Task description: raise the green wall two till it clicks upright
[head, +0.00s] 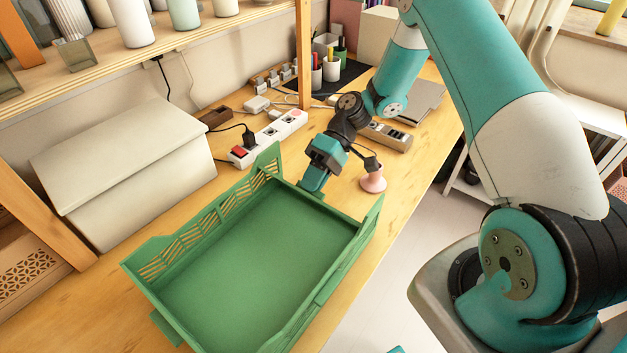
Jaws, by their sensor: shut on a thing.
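A green crate (240,240) lies on the wooden table. Its left long wall (205,225), with slatted openings, and its right long wall (335,265) stand up. The far short end, between their raised corners, shows only a low edge (345,217). My gripper (313,192) reaches down to this far end and is shut on the green wall there. The gripper covers most of that wall, so its exact tilt cannot be told. The near short end also looks low, with a green tab (163,327) sticking out at the lower left.
A pink egg-cup-like piece (373,180) stands close right of my gripper. A white power strip (270,137) and a grey strip (387,136) lie behind. A pale lidded box (130,170) stands left of the crate. A shelf post (304,55) rises behind.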

